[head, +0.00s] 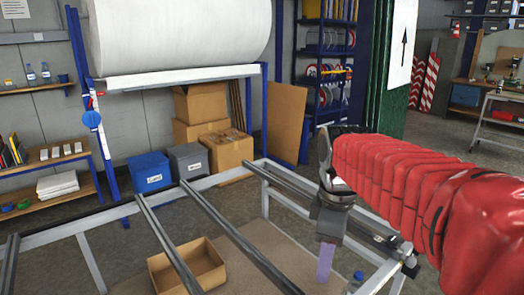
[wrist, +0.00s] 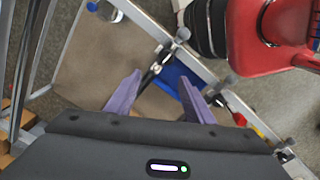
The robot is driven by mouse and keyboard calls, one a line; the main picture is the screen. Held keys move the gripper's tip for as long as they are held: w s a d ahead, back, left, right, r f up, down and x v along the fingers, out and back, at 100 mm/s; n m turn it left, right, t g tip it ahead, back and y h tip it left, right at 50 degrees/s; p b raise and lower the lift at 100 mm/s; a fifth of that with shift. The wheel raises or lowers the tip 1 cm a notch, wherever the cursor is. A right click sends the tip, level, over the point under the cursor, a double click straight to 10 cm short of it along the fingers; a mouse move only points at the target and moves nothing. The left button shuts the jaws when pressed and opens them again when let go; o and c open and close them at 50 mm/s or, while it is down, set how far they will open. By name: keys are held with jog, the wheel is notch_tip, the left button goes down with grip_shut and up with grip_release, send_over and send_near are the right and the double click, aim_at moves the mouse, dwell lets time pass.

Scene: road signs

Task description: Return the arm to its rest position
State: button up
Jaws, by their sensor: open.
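My gripper (head: 325,262) hangs at the end of my red-covered arm in the head view, pointing down over the right part of a metal frame table (head: 84,262). In the wrist view, the two purple fingers of my gripper (wrist: 155,92) stand apart with nothing between them. A corner of the frame and a brown lower panel show below the fingers. In the head view only one purple finger shows clearly.
An open cardboard box (head: 188,268) sits inside the frame, left of my gripper. Metal bars cross the frame. A large white roll (head: 180,40), boxes (head: 227,150) and shelves (head: 325,60) stand behind.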

jog(key=s+f+m+t, duration=0.2)
jog(key=s+m, duration=0.4)
jog(key=s+f+m+t, duration=0.2)
jog(key=s+m+t, duration=0.1)
jog(key=s+m, duration=0.3)
jog(key=shift+s+d+f+m, duration=0.2)
jog(key=shift+s+f+m, duration=0.05)
jog(key=shift+m, duration=0.35)
